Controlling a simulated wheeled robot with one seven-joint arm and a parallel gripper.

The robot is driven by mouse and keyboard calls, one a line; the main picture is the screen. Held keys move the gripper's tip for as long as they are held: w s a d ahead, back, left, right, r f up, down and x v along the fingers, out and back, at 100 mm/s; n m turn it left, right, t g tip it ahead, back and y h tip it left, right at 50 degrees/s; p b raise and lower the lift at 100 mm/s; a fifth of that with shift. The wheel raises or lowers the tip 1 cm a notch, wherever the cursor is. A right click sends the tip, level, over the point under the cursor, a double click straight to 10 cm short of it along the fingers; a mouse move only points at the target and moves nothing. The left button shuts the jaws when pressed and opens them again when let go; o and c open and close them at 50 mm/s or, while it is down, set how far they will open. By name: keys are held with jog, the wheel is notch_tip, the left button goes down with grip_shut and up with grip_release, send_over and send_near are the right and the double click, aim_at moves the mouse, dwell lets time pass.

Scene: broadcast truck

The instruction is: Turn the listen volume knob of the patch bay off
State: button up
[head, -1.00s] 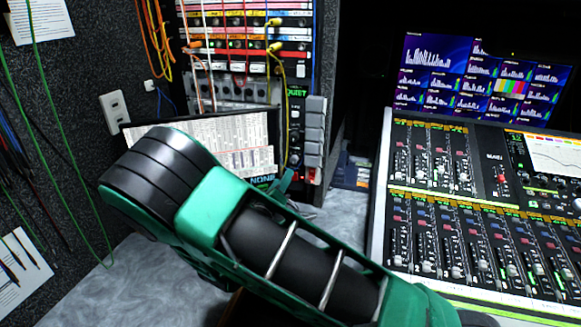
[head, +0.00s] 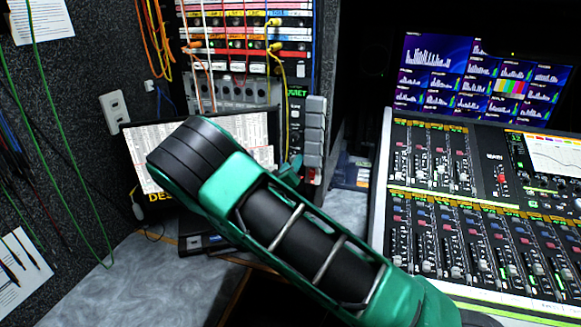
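The patch bay (head: 245,22) is the rack at the upper middle, with rows of jacks and coloured cords. A narrow dark panel (head: 297,104) with green lettering stands at its lower right, beside a column of grey blocks (head: 314,128). I cannot make out the listen volume knob; the lower part of the panel is covered by a teal piece of my arm. My black and teal arm crosses the lower middle of the head view, in front of the rack's lower part.
A laptop screen (head: 146,150) stands behind my arm on the grey desk (head: 105,285). A mixing console (head: 480,200) fills the right, under a monitor (head: 480,75). Cords hang before the rack and down the left wall. Some desk is clear at lower left.

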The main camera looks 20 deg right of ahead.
jog(key=shift+w+d, duration=0.1)
jog(key=shift+w, duration=0.05)
grip_shut()
jog(key=shift+n, duration=0.5)
grip_release()
jog(key=v, duration=1)
jog(key=shift+s+a, duration=0.3)
jog(key=shift+f, duration=0.1)
